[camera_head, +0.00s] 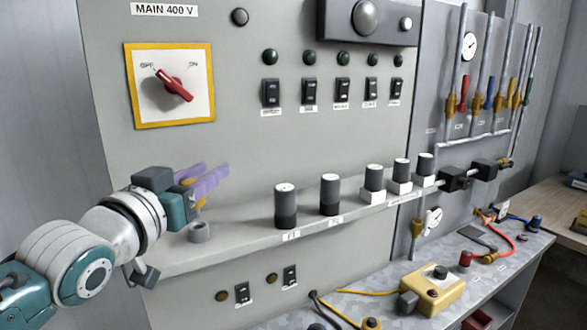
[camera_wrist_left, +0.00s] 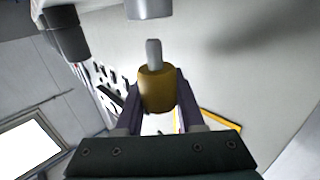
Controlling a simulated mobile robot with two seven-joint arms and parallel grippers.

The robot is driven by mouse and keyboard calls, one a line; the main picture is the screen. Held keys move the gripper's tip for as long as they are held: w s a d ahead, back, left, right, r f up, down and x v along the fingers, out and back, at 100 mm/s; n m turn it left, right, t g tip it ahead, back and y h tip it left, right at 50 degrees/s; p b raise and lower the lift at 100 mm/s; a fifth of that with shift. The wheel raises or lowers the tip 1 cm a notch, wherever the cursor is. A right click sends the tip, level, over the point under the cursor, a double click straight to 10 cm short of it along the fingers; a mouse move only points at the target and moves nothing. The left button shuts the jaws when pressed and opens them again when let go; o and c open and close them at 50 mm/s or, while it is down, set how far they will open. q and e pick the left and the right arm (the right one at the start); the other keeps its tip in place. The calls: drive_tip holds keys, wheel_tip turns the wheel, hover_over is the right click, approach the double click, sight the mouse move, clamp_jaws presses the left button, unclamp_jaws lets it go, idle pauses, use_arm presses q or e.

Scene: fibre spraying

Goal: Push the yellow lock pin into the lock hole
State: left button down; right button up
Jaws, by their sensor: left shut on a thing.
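My left gripper (camera_head: 212,180) reaches in from the left in front of the grey panel, above the left end of its ledge. Its purple fingers are shut on the yellow lock pin, which is mostly hidden in the head view. In the left wrist view the lock pin (camera_wrist_left: 157,90) is a yellow-brown cylinder with a thin grey tip, between the fingers of the left gripper (camera_wrist_left: 158,100). A short grey collar (camera_head: 199,232) stands on the ledge below the gripper and looks like the lock hole; its opening is unclear. The pin's tip points toward a grey cylinder (camera_wrist_left: 150,8), apparently this collar, with a gap between. My right gripper is not in view.
A red rotary switch (camera_head: 174,85) on a yellow-edged plate is above the gripper. A workbench (camera_head: 390,300) with a yellow box (camera_head: 432,290) and cables lies lower right.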

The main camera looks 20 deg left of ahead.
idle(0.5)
use_arm(q)
drive_tip(key=shift+f+b, duration=1.25)
drive_tip(key=shift+f, duration=0.4)
drive_tip(key=shift+c, duration=2.2)
unclamp_jaws()
drive_tip(key=shift+s, duration=0.1)
drive_tip(key=s+b, duration=0.1)
drive_tip(key=s, duration=0.8)
drive_tip(key=shift+s+d, duration=0.35)
drive_tip(key=shift+d, duration=0.05)
